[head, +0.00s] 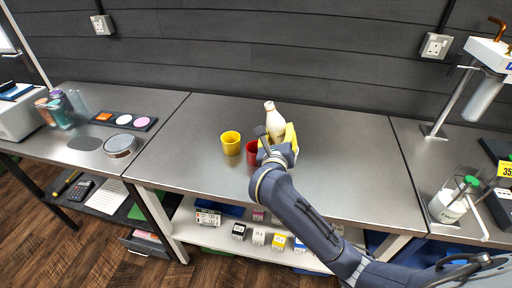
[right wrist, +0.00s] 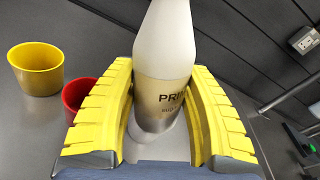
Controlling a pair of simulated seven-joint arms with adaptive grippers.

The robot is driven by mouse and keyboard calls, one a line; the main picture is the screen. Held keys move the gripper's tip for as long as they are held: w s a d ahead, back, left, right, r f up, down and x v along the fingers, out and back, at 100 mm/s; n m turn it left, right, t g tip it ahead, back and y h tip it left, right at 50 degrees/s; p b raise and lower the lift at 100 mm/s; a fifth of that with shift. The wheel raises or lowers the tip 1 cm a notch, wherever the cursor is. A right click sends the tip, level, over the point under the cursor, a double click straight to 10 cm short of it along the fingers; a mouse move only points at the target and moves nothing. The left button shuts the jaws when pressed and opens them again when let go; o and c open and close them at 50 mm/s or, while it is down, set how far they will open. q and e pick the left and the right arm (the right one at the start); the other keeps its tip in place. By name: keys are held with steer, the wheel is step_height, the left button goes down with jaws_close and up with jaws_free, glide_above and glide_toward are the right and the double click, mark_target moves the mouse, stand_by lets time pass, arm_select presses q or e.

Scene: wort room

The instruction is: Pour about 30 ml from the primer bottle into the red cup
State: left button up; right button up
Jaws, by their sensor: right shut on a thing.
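The primer bottle (head: 273,119) is white with a tan label; its printed label (right wrist: 172,98) also shows in the right wrist view. It stands about upright on the metal table. My right gripper (head: 277,142) has its yellow fingers shut around the bottle's lower body, one on each side. The red cup (head: 252,150) stands just left of the gripper, partly hidden by it; in the right wrist view the red cup (right wrist: 77,95) is partly behind the left finger. I cannot see inside the red cup. My left gripper is not in view.
A yellow cup (head: 231,143) stands left of the red cup. A round metal dish (head: 120,145) and a dark strip with coloured discs (head: 123,120) lie on the left table. A white container (head: 447,205) stands at right. The table's front middle is clear.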

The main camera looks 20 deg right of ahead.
steer(key=n, duration=0.2)
steer(key=shift+w+a+n+g, duration=0.2)
steer(key=shift+n+g, duration=0.1)
steer(key=shift+n, duration=0.1)
steer(key=n, duration=0.1)
steer(key=s+d+n+g, duration=0.1)
steer(key=shift+f+n+h, duration=0.25)
steer(key=shift+n+h, duration=0.05)
steer(key=n, duration=0.1)
steer(key=d+f+n+g, duration=0.1)
steer(key=shift+s+f+n+h, duration=0.1)
steer(key=shift+s+n+h, duration=0.25)
steer(key=shift+n+h, duration=0.05)
steer(key=shift+s+d+n, duration=0.15)
steer(key=shift+d+n, duration=0.05)
steer(key=shift+n, duration=0.5)
steer(key=shift+n+g+h, duration=0.4)
steer(key=shift+n+g, duration=0.1)
steer(key=shift+n, duration=0.3)
steer(key=shift+s, duration=0.1)
steer(key=shift+s+d, duration=0.25)
steer(key=shift+s, duration=0.1)
steer(key=shift+s+d, duration=0.4)
steer(key=shift+d, duration=0.2)
stand_by(0.4)
